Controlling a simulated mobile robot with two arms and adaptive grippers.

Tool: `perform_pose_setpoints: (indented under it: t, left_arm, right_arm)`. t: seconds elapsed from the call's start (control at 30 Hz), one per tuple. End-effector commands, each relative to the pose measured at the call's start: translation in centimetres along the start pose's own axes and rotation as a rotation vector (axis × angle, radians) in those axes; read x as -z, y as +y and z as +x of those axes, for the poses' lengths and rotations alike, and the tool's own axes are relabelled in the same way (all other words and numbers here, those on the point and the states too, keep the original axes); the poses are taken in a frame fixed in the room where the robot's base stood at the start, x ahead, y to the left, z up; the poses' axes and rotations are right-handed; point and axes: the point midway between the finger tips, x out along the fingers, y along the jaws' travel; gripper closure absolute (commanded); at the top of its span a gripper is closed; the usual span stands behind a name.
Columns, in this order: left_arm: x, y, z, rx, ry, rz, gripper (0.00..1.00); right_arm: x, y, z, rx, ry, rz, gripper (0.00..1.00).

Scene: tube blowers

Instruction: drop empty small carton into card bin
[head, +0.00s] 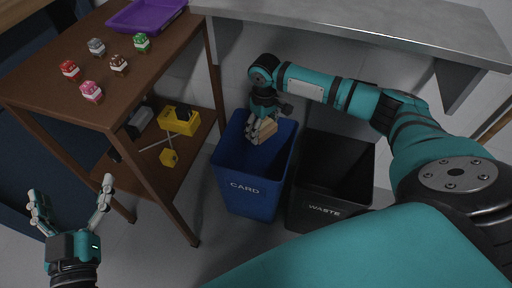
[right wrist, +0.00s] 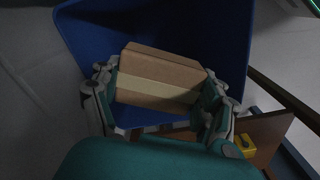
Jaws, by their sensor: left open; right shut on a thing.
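The small brown carton (head: 265,131) is held in my right gripper (head: 258,127) over the mouth of the blue card bin (head: 252,190). In the right wrist view the carton (right wrist: 160,78) sits between both fingers, with a paler tape band along it and the blue bin walls (right wrist: 95,30) around it. My right gripper (right wrist: 160,98) is shut on the carton. Whether the carton is empty cannot be seen. My left gripper (head: 70,208) is open and empty at the lower left, away from the bins.
A black waste bin (head: 340,185) stands just right of the card bin. A brown wooden table (head: 110,75) with small coloured items, a purple tray (head: 145,14) and a lower shelf with yellow things (head: 180,121) stands at left. A grey worktop (head: 380,22) spans the back.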

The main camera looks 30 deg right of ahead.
Motion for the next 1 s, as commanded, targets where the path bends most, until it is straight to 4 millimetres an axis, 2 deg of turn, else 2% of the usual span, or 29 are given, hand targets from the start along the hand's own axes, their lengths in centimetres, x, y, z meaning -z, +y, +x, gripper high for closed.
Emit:
perform_pose_setpoints:
  t: [0.07, 0.1, 0.3, 0.63, 1.0]
  left_arm:
    - [0.0, 0.0, 0.0, 0.000, -0.001, 0.000, 0.00]
    - [0.0, 0.0, 0.0, 0.000, -0.001, 0.000, 0.00]
    - [0.0, 0.0, 0.0, 0.000, -0.001, 0.000, 0.00]
    - [0.0, 0.0, 0.0, 0.000, -0.002, 0.000, 0.00]
    - [-0.1, 0.0, 0.0, 0.000, -0.003, 0.000, 0.00]
  right_arm:
    - [0.0, 0.0, 0.0, 0.000, 0.000, 0.000, 0.41]
    - [0.0, 0.0, 0.0, 0.000, 0.000, 0.000, 0.23]
    - [0.0, 0.0, 0.0, 0.000, 0.000, 0.000, 0.00]
    - [0.1, 0.0, -0.6, 0.000, 0.002, 0.000, 0.00]
    - [0.1, 0.0, -6.2, 0.000, 0.003, 0.000, 0.00]
